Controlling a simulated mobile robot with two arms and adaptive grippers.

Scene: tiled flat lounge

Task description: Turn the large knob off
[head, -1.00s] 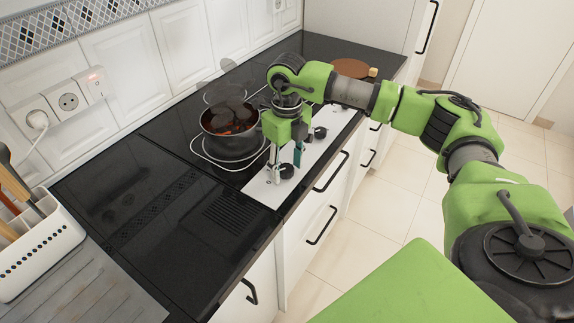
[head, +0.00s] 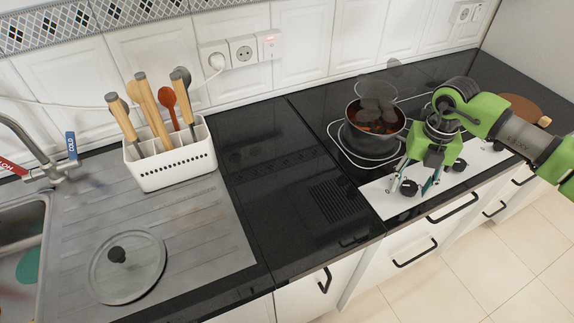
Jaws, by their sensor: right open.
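A black knob (head: 409,188) sits on the white control panel (head: 384,204) at the front of the stove. My right gripper (head: 412,184) points down over it with its jaws open, one finger on each side of the knob. I cannot tell whether the fingers touch it. Another black knob (head: 459,165) is further right on the panel, and a third (head: 497,146) is beyond it, partly behind my arm. The knob's setting is too small to read. My left gripper is not in view.
A dark pot (head: 362,142) with reddish food stands on the hob, with greyish smoke above it. A white utensil holder (head: 176,166), a glass lid (head: 126,266) and a sink (head: 22,240) are left. A brown round board (head: 520,108) lies far right. The black counter between is clear.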

